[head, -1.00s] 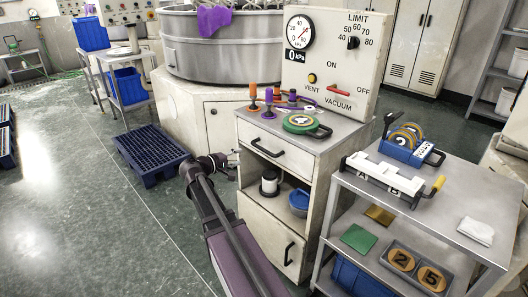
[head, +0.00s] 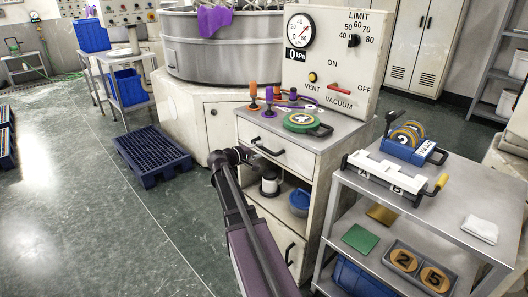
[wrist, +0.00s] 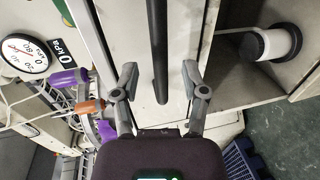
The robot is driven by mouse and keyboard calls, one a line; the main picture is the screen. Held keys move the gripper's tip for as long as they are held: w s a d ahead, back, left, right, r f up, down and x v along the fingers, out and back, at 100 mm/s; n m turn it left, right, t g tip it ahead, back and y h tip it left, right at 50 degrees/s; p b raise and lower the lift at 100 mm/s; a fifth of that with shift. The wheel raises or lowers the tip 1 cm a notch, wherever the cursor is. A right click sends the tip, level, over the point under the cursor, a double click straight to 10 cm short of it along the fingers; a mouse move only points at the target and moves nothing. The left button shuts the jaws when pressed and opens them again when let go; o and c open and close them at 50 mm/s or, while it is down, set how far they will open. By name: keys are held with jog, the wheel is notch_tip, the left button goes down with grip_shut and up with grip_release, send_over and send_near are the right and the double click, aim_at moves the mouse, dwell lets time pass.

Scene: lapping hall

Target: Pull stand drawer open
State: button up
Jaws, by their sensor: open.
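The stand (head: 312,158) has a pale drawer (head: 294,156) at its top, with a black bar handle (head: 268,148) across the front. The drawer looks shut. My gripper (head: 250,156) is at the left end of the handle in the head view. In the wrist view my gripper (wrist: 159,72) is open, and the black handle (wrist: 159,45) shows between its two fingers, touching neither. How deep the handle sits between them I cannot tell.
On the stand top are orange and purple knobbed pieces and a green disc (head: 300,121). An open shelf below holds a spool (head: 269,183) and a blue bowl (head: 300,200). A metal cart (head: 455,200) stands close on the right. A blue pallet (head: 152,152) lies left.

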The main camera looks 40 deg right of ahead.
aim_at(263, 149)
jog(key=shift+x, duration=1.65)
grip_shut()
